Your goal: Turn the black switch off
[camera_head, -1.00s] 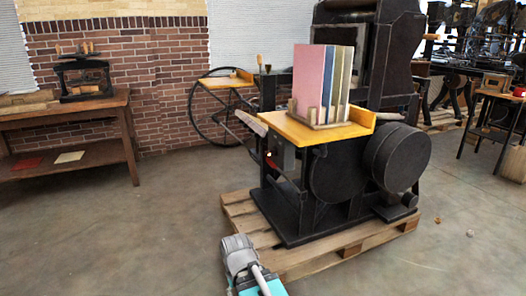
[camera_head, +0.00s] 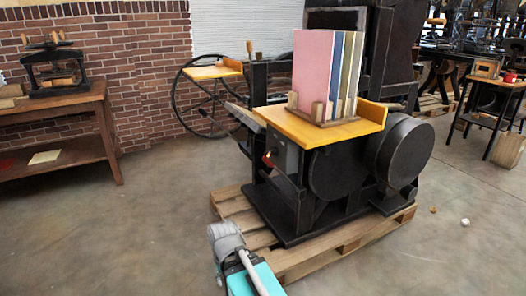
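The press machine (camera_head: 341,176) stands on a wooden pallet at the centre of the head view. A grey box (camera_head: 283,154) is fixed under the front left edge of its yellow feed board. A small red part (camera_head: 268,160) shows at the box's left side. The black switch cannot be made out at this size; it may be on that box. A grey and teal part of my own arm shows at the bottom, in front of the pallet. My gripper's fingers are not in view.
Coloured boards (camera_head: 327,75) stand in a wooden rack on the yellow feed board (camera_head: 320,129). The wooden pallet (camera_head: 345,240) sticks out around the machine's base. A wooden table (camera_head: 60,118) stands at the left wall.

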